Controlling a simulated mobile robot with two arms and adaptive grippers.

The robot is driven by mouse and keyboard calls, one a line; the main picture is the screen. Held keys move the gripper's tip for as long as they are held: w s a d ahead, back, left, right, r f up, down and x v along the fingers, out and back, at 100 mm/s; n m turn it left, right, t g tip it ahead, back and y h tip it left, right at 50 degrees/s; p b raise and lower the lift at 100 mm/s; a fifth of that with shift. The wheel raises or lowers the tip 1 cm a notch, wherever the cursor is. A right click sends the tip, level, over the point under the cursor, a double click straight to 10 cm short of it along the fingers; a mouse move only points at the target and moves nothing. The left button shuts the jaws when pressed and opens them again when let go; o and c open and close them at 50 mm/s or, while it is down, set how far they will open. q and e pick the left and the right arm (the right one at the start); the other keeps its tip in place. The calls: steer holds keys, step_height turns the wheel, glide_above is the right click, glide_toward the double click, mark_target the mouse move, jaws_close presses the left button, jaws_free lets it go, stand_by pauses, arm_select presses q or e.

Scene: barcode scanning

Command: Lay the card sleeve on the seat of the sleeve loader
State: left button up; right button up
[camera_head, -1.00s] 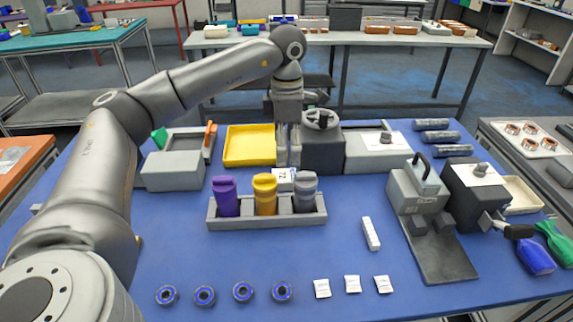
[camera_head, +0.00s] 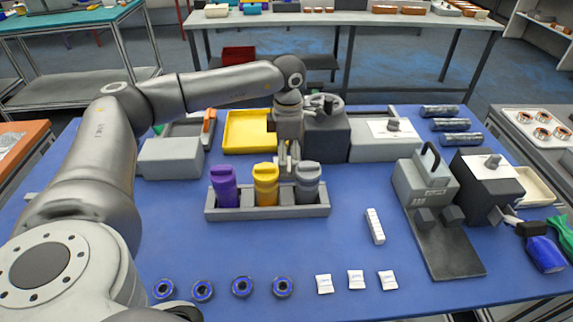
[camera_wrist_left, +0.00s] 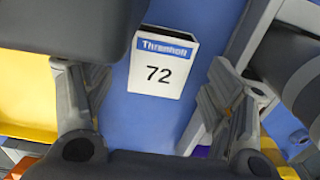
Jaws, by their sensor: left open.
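A white card with a blue "Threnholt" heading and the number 72 shows in the left wrist view (camera_wrist_left: 163,62); I take it to be the card sleeve. It lies over the blue table between my left gripper's fingers (camera_wrist_left: 163,112), apart from both. In the head view my left gripper (camera_head: 288,162) points down behind the tube rack (camera_head: 236,214), open, and the card is hidden there. A grey device with a handle and dark base plate (camera_head: 446,250) stands at right. I cannot tell whether it is the sleeve loader; no seat is clearly identifiable. My right gripper is out of view.
Purple (camera_head: 223,186), yellow (camera_head: 265,184) and grey (camera_head: 307,181) capped containers stand close in front of my left gripper. A yellow tray (camera_head: 244,146) and a dark grey box (camera_head: 326,140) are behind. Clear blue table lies between the rack and the front small parts.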

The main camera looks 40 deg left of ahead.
arm_select(q)
steer(key=shift+f, duration=1)
steer(key=shift+c, duration=0.2)
steer(key=c, duration=0.9)
steer(key=shift+o, duration=0.2)
steer(key=shift+r, duration=0.15)
